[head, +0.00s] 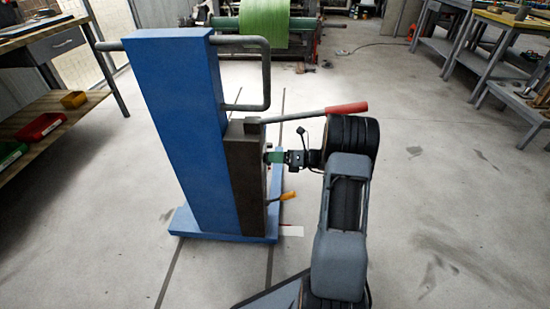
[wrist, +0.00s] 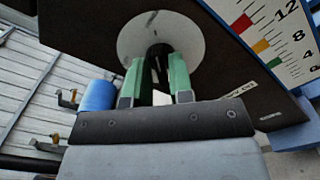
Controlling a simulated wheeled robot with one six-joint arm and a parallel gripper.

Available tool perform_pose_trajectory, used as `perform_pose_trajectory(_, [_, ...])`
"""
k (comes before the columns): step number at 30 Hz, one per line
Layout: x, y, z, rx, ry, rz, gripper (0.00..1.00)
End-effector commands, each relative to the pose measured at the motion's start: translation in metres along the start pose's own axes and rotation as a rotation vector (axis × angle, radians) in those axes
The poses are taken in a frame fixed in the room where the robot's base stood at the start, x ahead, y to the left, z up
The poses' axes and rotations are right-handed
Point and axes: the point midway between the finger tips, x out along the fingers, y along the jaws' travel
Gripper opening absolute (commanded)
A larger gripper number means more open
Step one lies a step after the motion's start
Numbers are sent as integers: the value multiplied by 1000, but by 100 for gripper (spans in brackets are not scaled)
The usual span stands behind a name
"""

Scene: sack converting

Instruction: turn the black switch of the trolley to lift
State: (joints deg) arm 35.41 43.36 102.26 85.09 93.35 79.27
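The trolley (head: 183,130) is a tall blue column with a dark panel (head: 246,180) on its right side. In the wrist view, a pale round dial plate (wrist: 129,42) sits on the panel, with the black switch (wrist: 158,52) at its centre. My gripper (head: 268,157) is at this panel. In the wrist view, its two green fingers (wrist: 157,62) stand on either side of the switch, and the switch fills the gap at their tips. It looks shut on the switch. The fingers and my gripper body hide the lower dial and any position marks.
A red-handled lever (head: 345,108) juts right above my gripper, and a yellow-handled lever (head: 288,196) below it. A numbered scale (wrist: 275,32) lies at upper right in the wrist view. A workbench (head: 515,25) stands at right, shelves with bins (head: 40,127) at left. Floor between is clear.

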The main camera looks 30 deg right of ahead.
Motion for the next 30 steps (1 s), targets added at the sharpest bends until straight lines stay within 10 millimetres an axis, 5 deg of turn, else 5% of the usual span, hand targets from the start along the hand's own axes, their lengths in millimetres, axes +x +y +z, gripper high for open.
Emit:
perform_pose_trajectory(6, [0, 0, 0, 0, 0, 0, 0])
perform_pose_trajectory(20, [0, 1, 1, -60, 0, 0, 0])
perform_pose_trajectory(30, [0, 3, 1, -330, 0, 0, 0])
